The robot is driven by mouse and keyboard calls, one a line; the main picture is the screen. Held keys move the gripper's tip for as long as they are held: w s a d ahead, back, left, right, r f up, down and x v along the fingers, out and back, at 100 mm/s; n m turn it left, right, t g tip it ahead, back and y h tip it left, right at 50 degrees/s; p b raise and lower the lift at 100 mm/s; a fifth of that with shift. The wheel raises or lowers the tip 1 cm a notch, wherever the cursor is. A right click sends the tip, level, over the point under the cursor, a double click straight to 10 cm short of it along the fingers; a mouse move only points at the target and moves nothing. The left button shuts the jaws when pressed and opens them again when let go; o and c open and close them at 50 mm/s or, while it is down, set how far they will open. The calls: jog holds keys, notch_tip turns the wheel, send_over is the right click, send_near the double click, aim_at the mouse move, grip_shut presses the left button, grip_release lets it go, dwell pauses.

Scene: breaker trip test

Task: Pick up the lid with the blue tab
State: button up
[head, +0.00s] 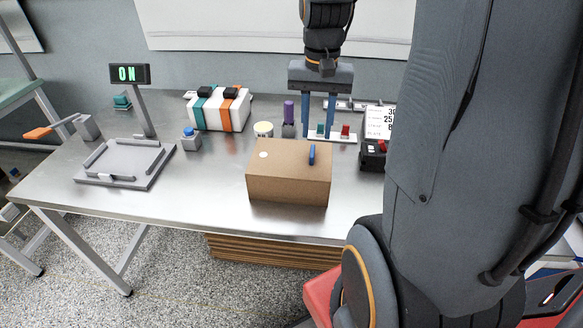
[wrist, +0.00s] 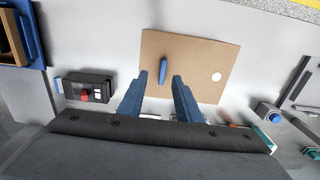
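A brown lid (head: 285,158) with an upright blue tab (head: 312,154) and a white dot covers a brown box (head: 287,187) near the front of the table. My gripper (head: 319,135) points down with its two blue fingers apart and empty, above and behind the box in the head view. In the wrist view the lid (wrist: 200,53) lies beyond the fingers, and the tab (wrist: 163,64) shows between and past the open fingertips (wrist: 160,75). I see no contact between fingers and tab.
A black box with a red button (head: 373,154) stands right of the brown box. Behind are a cream round pot (head: 263,129), a purple-topped item (head: 289,113) and a switch strip (head: 346,137). A blue-button box (head: 190,139) and grey tray (head: 126,177) are left. The table front is clear.

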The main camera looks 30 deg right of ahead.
aim_at(312, 152)
jog(key=shift+w+a+f+p, duration=0.15)
jog(key=shift+f+p, duration=0.25)
jog(key=shift+f, duration=1.35)
jog(key=shift+w+a+f+p, duration=0.15)
jog(key=shift+f+p, duration=0.2)
jog(key=shift+f, duration=1.35)
jog(key=shift+d, duration=0.1)
grip_shut()
